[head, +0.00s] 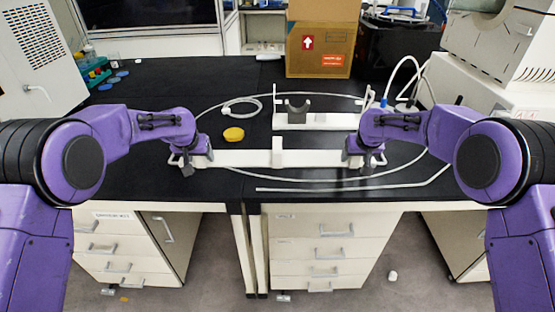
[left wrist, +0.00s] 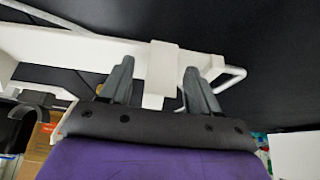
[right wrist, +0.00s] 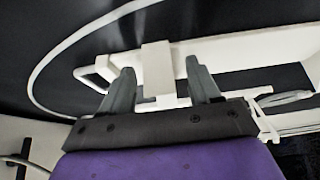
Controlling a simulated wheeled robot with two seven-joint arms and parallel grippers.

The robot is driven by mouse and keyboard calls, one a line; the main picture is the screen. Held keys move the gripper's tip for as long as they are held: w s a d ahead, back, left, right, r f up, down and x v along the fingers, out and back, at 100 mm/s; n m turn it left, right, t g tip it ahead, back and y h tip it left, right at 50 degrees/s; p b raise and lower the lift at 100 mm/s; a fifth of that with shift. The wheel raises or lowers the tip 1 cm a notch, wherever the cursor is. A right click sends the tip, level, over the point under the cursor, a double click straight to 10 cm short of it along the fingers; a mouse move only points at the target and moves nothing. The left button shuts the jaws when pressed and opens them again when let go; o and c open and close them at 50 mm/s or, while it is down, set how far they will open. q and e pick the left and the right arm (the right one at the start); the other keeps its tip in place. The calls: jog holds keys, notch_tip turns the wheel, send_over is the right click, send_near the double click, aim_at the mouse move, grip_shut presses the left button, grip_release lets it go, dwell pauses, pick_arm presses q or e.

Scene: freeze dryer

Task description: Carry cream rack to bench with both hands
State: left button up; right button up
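The cream rack (head: 240,158) is a long pale bar with a short post in its middle. It lies across the front of the black bench (head: 150,100), between my two grippers. My left gripper (head: 186,164) is at its left end. In the left wrist view the two fingers stand apart on either side of a pale block (left wrist: 160,72) on the rack, with small gaps. My right gripper (head: 364,164) is at its right end. In the right wrist view its fingers also stand apart around a similar block (right wrist: 157,70). Whether the rack touches the bench is unclear.
A yellow disc (head: 233,134) lies just behind the rack. A white stand with a grey cradle (head: 297,112), a coiled white tube (head: 240,107) and a cardboard box (head: 321,50) are further back. A long white tube (head: 340,188) runs along the front right edge. White machines flank both sides.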

pick_arm(q)
jog(key=o, duration=0.6)
jog(key=shift+c, duration=0.2)
jog(key=shift+f, duration=0.2)
pick_arm(e)
jog(key=shift+o, duration=0.3)
jog(key=shift+f, duration=0.1)
jog(key=o, duration=0.5)
pick_arm(q)
jog(key=shift+r, duration=0.1)
pick_arm(e)
jog(key=shift+f, duration=0.1)
pick_arm(q)
jog(key=v, duration=1.1)
pick_arm(e)
jog(key=v, duration=1.1)
pick_arm(q)
jog(key=shift+a, duration=0.1)
